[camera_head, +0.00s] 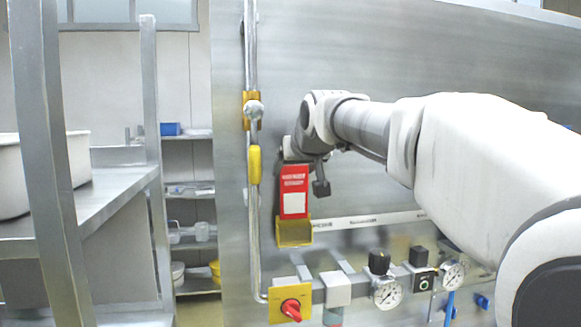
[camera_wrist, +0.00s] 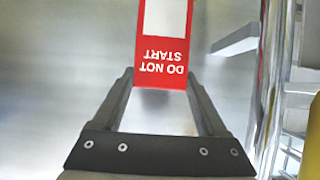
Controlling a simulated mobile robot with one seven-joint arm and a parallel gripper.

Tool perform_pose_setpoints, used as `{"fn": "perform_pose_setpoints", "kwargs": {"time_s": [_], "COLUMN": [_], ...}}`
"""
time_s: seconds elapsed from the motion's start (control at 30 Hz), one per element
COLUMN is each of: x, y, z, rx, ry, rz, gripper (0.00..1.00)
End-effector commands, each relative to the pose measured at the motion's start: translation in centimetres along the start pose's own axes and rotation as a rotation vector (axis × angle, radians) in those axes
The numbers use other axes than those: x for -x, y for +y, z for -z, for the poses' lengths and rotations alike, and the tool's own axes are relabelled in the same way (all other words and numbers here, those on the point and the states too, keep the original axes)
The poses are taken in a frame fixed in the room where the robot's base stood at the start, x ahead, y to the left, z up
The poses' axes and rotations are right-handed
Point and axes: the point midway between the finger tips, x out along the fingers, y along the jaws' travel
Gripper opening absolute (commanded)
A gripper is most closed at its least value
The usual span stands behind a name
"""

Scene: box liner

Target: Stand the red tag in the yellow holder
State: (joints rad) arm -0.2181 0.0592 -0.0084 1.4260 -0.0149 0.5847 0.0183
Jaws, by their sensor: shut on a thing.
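The red tag (camera_head: 293,188), with white lettering and a white panel, hangs upright just at the top of the yellow holder (camera_head: 294,234). Its lower edge meets or overlaps the holder's upper edge; I cannot tell whether it is inside. My gripper (camera_head: 295,162) is shut on the tag's upper end. In the wrist view the tag (camera_wrist: 164,45) shows upside down, reading "DO NOT START", between the fingertips of my gripper (camera_wrist: 161,78). The holder is not clearly visible in the wrist view.
A vertical pipe with a yellow-handled valve (camera_head: 254,165) runs left of the holder. Below are a red rotary switch (camera_head: 291,309) and pressure gauges (camera_head: 387,293). A metal bench (camera_head: 110,205) stands at the left.

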Motion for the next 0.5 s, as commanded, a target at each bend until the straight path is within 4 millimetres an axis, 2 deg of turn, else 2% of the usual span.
{"fn": "perform_pose_setpoints", "kwargs": {"time_s": [0.03,0.5], "x": [-0.3,-1.8], "y": [0.0,0.0], "z": [-0.6,-3.2], "rx": [0.000,0.000], "ry": [0.000,0.001], "rz": [0.000,0.000], "gripper": [0.00,0.00]}}
